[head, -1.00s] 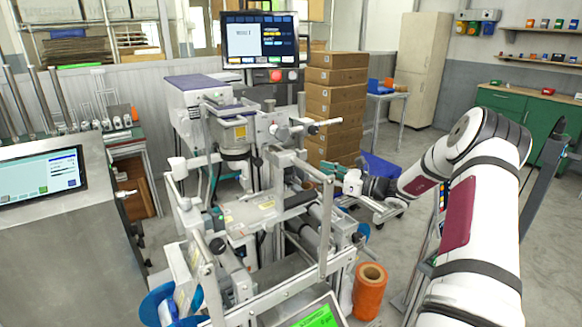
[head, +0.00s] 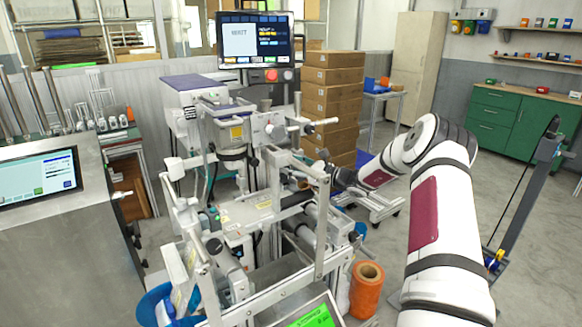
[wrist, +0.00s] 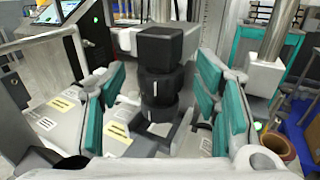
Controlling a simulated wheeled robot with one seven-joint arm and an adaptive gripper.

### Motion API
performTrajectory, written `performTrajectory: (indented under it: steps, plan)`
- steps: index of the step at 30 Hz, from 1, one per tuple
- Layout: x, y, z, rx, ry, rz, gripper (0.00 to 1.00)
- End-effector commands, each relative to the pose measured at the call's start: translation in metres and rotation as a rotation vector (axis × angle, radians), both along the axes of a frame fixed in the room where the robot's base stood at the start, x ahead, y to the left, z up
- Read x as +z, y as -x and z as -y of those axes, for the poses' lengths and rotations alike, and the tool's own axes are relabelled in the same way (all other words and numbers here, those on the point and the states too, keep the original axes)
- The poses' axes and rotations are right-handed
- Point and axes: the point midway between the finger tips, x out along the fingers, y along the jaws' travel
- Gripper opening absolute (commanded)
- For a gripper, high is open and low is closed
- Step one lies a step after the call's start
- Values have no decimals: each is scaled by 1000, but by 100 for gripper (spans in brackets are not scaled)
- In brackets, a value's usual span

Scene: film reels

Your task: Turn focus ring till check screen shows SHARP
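In the wrist view a black stepped knob-like stack stands upright, with a square-looking top and two ribbed black rings (wrist: 158,86) below it bearing white marks. I cannot tell for sure which ring is the focus ring. My gripper (wrist: 160,78) is open, its teal-padded fingers on either side of the stack with visible gaps. In the head view my gripper is hidden behind the machine frame. A monitor (head: 255,40) stands above the machine; its small text is not legible. A small green-lit screen (head: 312,318) at the bottom edge is also unreadable.
The grey machine frame (head: 322,225) with posts and rollers crowds the space around my gripper. An orange roll (head: 367,292) stands at its right. Stacked boxes (head: 334,77) are behind. Another console screen (head: 38,178) is at left.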

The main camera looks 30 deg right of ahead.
Motion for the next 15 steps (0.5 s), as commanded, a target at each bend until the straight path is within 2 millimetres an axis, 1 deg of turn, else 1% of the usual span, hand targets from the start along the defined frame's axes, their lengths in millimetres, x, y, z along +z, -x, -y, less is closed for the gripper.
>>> performTrajectory:
  steps: [1, 2, 3, 5, 6, 11, 15]
  plan:
    - [0, 0, 0, 0, 0, 0, 43]
    - [0, 0, 0, 0, 0, 0, 36]
    - [0, 0, 0, 0, 0, 0, 27]
    - [0, 0, 0, 0, 0, 0, 14]
    - [0, 0, 0, 0, 0, 0, 9]
    - [1, 1, 0, -9, -2, 1, 9]
    - [3, 2, -2, -72, -5, 3, 9]
